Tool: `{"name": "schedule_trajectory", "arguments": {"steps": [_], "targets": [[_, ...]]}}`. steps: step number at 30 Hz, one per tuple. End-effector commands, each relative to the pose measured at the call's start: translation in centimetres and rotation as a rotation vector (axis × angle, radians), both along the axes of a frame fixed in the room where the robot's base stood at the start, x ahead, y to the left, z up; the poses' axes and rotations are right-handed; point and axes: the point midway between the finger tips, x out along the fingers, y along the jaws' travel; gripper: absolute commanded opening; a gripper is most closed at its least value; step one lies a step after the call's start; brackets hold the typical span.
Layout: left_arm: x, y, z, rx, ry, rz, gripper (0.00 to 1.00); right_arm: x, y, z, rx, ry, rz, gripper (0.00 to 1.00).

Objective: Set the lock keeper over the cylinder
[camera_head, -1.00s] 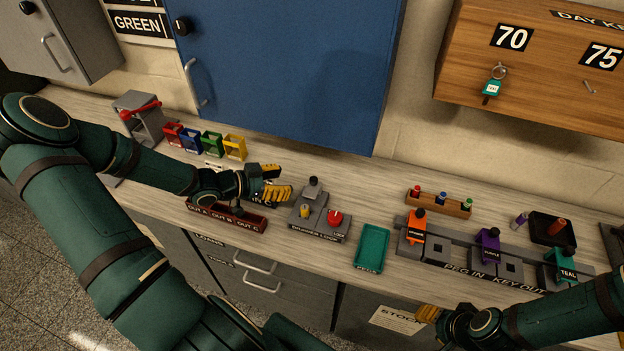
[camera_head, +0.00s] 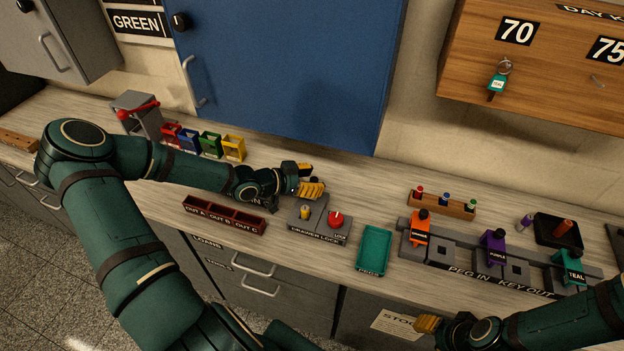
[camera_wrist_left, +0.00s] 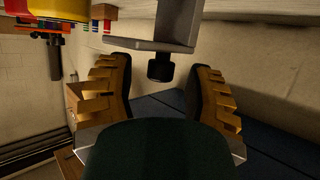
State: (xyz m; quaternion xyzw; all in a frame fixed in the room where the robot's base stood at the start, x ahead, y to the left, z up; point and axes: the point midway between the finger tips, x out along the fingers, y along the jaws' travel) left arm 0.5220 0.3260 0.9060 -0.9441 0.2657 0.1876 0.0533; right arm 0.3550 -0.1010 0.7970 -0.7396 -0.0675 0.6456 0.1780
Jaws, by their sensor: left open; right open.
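The drawer lock block (camera_head: 318,237) is grey, with a yellow cylinder (camera_head: 305,212) and a red knob (camera_head: 337,218) on it. The lock keeper, a grey piece with a black knob, is mostly hidden by my left gripper (camera_head: 310,179) in the head view. In the left wrist view, the keeper (camera_wrist_left: 155,28) and its black knob (camera_wrist_left: 160,68) lie between the spread fingers (camera_wrist_left: 163,85), with a gap on each side. The keeper sits behind the yellow cylinder, apart from it. My right gripper (camera_head: 428,324) is at the counter's front edge, empty.
A three-part red tray (camera_head: 224,217) stands left of the lock block, a teal tray (camera_head: 374,250) right of it. A grey peg rail (camera_head: 470,254) with orange, purple and teal tags is farther right. Coloured holders (camera_head: 203,143) stand at the back left.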

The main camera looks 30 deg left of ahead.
Motion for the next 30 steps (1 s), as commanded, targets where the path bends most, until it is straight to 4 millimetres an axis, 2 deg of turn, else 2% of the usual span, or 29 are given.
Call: {"name": "schedule_trajectory", "arguments": {"steps": [1, 3, 4, 14, 22, 30], "targets": [[0.0, 0.0, 0.0, 0.0, 0.0, 0.0, 0.32, 0.0, 0.0, 0.0, 0.0, 0.0, 0.0, 0.47], [0.0, 0.0, 0.0, 0.0, 0.0, 0.0, 0.08, 0.0, 0.0, 0.0, 0.0, 0.0, 0.0, 0.47], [0.0, 0.0, 0.0, 0.0, 0.0, 0.0, 0.0, 0.0, 0.0, 0.0, 0.0, 0.0, 0.0, 0.47], [-0.1, 0.0, 0.0, 0.0, 0.0, -0.001, 0.0, 0.0, 0.0, 0.0, 0.0, -0.001, 0.0, 0.47], [-3.5, -0.9, -0.1, -0.002, 0.005, -0.004, 0.0, 0.2, 0.0, 0.4, 0.0, -0.003, -0.002, 0.47], [-3.9, -1.1, -0.2, -0.003, 0.006, -0.005, 0.0, 0.2, 0.0, 0.4, -0.001, -0.004, -0.004, 0.47]]}}
